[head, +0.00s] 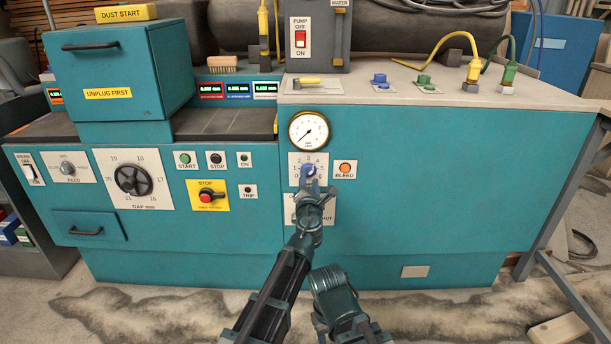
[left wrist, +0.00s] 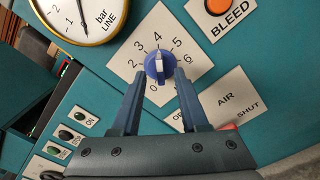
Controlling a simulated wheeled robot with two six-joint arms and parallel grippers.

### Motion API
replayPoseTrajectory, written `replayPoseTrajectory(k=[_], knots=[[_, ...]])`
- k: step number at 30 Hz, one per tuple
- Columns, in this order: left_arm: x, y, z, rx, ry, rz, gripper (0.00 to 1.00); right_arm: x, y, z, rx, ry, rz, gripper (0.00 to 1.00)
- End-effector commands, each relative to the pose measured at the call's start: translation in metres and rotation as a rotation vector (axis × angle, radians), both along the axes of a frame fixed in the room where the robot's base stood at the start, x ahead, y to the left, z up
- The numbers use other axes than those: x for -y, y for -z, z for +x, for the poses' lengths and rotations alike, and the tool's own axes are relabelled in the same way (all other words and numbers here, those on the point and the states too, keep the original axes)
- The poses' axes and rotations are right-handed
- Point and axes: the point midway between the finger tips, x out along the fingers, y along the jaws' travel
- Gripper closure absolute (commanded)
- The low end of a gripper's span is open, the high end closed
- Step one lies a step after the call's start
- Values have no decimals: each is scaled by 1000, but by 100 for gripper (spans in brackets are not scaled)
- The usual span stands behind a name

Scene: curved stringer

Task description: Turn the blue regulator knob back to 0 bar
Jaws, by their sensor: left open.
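The blue regulator knob (head: 308,172) sits on a white scale plate on the teal cabinet front, below a round gauge (head: 308,130). In the left wrist view the knob (left wrist: 160,66) has a pale pointer mark directed up, close to the 4; the 0 is at its lower left. My left gripper (head: 311,184) is open in front of the knob. In the left wrist view its two fingers (left wrist: 158,78) stand either side of the knob's lower part; I cannot tell if they touch it. The gauge (left wrist: 80,18) is partly cut off there. My right gripper is not in view.
The orange BLEED button (head: 345,168) is just right of the knob. The AIR valve plate (left wrist: 229,98) lies below it, partly hidden by my gripper. A red STOP button (head: 207,196) and GAP dial (head: 133,180) are further left. The panel to the right is bare.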

Motion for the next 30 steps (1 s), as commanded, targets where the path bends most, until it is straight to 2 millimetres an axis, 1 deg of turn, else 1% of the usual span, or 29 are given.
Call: replayPoseTrajectory(k=[1,4,13,14,18,21,30], knots=[[2,0,10,-1,1,0,56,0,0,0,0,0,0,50],[4,0,17,0,3,0,56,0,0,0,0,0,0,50],[5,0,19,0,3,0,56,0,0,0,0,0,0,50],[5,0,19,0,3,0,58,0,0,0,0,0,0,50],[5,0,18,0,3,0,83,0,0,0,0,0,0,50],[5,0,18,0,3,0,100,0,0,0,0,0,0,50],[5,0,18,0,3,-1,100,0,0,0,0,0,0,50]])
